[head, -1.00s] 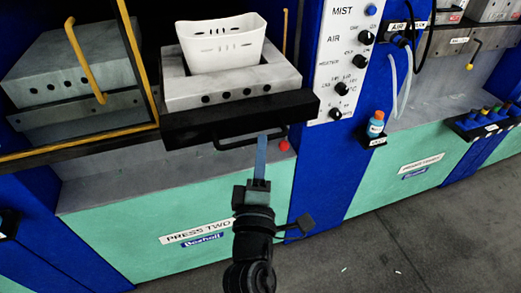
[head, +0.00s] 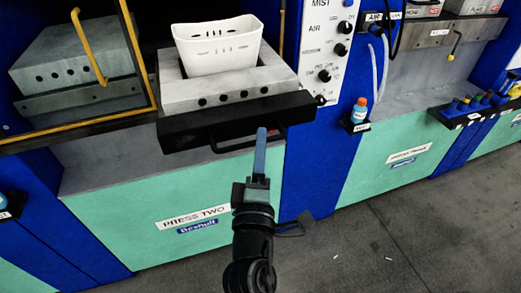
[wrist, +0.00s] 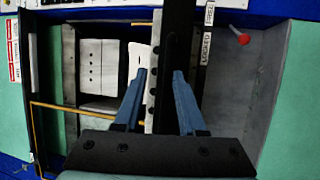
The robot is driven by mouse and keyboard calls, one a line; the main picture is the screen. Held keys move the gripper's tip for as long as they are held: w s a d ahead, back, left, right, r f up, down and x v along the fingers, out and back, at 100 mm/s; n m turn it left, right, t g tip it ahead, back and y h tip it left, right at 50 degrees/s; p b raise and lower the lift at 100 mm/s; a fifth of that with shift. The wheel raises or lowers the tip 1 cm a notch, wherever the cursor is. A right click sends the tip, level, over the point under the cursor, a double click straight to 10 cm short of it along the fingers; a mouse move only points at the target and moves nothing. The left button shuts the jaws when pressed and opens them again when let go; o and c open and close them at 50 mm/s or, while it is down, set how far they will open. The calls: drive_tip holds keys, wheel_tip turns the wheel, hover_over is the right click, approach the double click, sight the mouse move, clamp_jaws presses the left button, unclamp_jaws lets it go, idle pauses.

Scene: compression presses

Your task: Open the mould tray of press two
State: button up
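The mould tray (head: 200,131) of press two is a black slab sticking out from the press. It carries a grey block (head: 180,98) with a row of holes and a white perforated basket (head: 220,60). A black bar handle (head: 230,147) hangs at its front. My gripper (head: 262,133) reaches the right part of this handle. In the wrist view, its blue fingers (wrist: 160,75) stand apart on either side of a dark bar at the tray's front. The tray follows my gripper, so it appears shut on the handle; the finger contact itself is hidden.
The yellow-framed door (head: 75,145) stands left of the tray. A red knob (wrist: 243,39) shows beside the tray in the wrist view. Grey floor (head: 400,220) is free at right.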

drive_tip(key=shift+s+f, duration=0.1)
drive_tip(key=shift+f, duration=0.05)
drive_tip(key=b+v, duration=0.5)
drive_tip(key=v, duration=0.8)
drive_tip(key=shift+r, duration=0.3)
